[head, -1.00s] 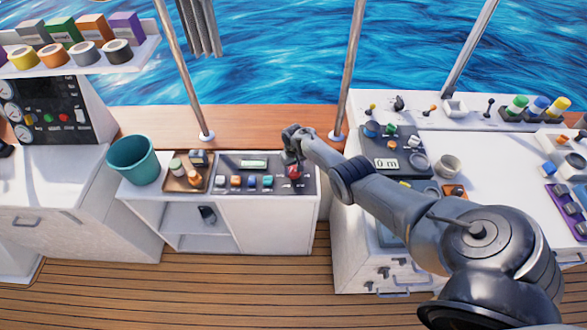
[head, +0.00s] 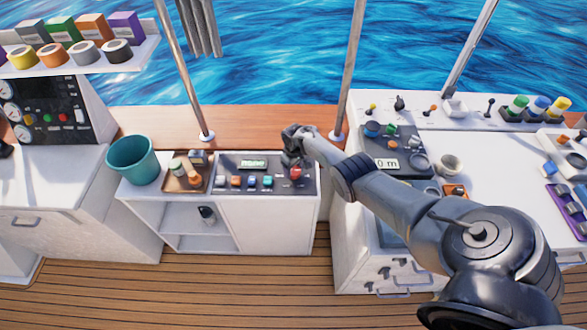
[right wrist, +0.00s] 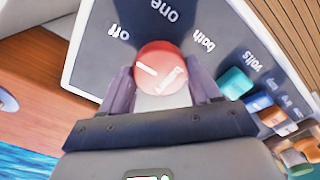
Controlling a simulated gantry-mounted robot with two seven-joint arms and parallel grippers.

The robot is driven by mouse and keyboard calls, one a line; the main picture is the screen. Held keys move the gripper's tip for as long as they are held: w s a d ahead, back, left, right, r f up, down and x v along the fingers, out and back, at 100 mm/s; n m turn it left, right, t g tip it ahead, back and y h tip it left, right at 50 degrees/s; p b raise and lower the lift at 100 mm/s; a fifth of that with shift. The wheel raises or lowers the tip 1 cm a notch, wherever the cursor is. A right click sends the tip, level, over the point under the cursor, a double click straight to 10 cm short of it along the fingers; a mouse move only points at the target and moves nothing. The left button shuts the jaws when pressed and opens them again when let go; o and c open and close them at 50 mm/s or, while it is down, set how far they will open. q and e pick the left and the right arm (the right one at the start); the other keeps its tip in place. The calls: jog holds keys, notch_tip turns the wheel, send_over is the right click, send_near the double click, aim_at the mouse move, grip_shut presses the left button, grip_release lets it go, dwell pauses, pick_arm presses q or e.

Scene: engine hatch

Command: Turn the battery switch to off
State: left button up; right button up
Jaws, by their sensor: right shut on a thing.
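The battery switch is a round red knob (right wrist: 160,68) on a dark panel; it also shows in the head view (head: 296,173) at the panel's right end. The panel (right wrist: 90,60) is lettered off, one, both and volts around it. The knob's white line points left and slightly up in the right wrist view, roughly to the off side; I cannot tell whether it lines up exactly. My right gripper (right wrist: 160,93) is shut on the knob, one finger on each side. In the head view my right gripper (head: 294,160) partly hides the knob. My left gripper is not in view.
Several small coloured switches (head: 252,182) sit left of the knob, below a lit display (head: 253,163). A wooden tray (head: 174,184) and a teal bucket (head: 133,160) stand further left. A metal post (head: 348,80) rises behind my right wrist.

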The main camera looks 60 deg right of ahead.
aim_at(294, 170)
jog(key=o, duration=1.1)
jog(key=shift+c, duration=0.2)
notch_tip(294, 170, up, 11)
jog(key=p, duration=0.7)
jog(key=shift+f, duration=0.2)
